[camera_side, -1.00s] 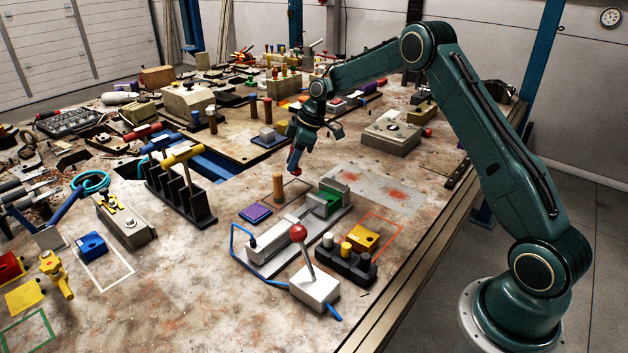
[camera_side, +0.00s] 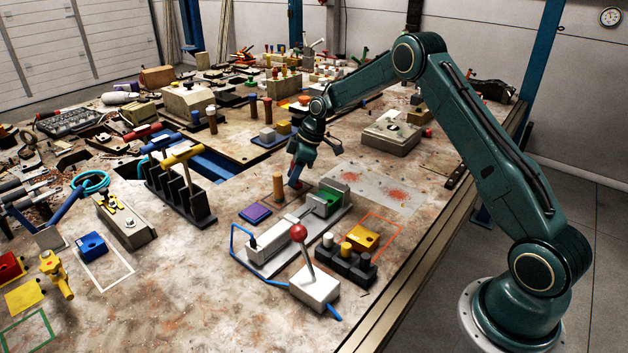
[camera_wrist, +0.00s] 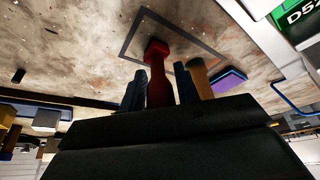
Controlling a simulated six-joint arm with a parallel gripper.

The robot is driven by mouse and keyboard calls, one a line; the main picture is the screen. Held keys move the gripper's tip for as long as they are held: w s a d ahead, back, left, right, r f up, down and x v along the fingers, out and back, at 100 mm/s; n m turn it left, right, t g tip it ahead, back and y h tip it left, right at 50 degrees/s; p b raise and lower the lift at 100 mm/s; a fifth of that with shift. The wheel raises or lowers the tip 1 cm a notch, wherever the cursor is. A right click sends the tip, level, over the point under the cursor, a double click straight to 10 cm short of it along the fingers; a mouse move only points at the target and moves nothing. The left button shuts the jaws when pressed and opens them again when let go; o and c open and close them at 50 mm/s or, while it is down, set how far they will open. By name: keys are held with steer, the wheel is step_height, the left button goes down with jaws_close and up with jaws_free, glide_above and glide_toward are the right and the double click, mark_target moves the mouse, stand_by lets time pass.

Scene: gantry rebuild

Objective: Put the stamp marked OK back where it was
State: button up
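My gripper (camera_side: 295,179) is low over the table, just behind the tan wooden peg (camera_side: 278,187). In the wrist view, my two dark blue fingers (camera_wrist: 160,88) are closed around the handle of a red stamp (camera_wrist: 157,60). The stamp points down toward a dark grey square outline (camera_wrist: 126,48) on the table, and its end appears within that outline. I cannot tell whether it touches the table. No OK mark is readable. The tan peg (camera_wrist: 200,77) stands just right of my fingers in the wrist view.
A purple pad (camera_side: 256,213) lies near the tan peg. A grey fixture with a green block (camera_side: 328,199) stands close on the right. A red-knobbed lever box (camera_side: 314,287) and a black block with pegs (camera_side: 346,261) are nearer the front. A red-spotted plate (camera_side: 385,190) lies behind right.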

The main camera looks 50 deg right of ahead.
steer(key=shift+o, duration=1.1)
steer(key=shift+r, duration=0.1)
steer(key=shift+r, duration=0.15)
steer(key=v, duration=1.2)
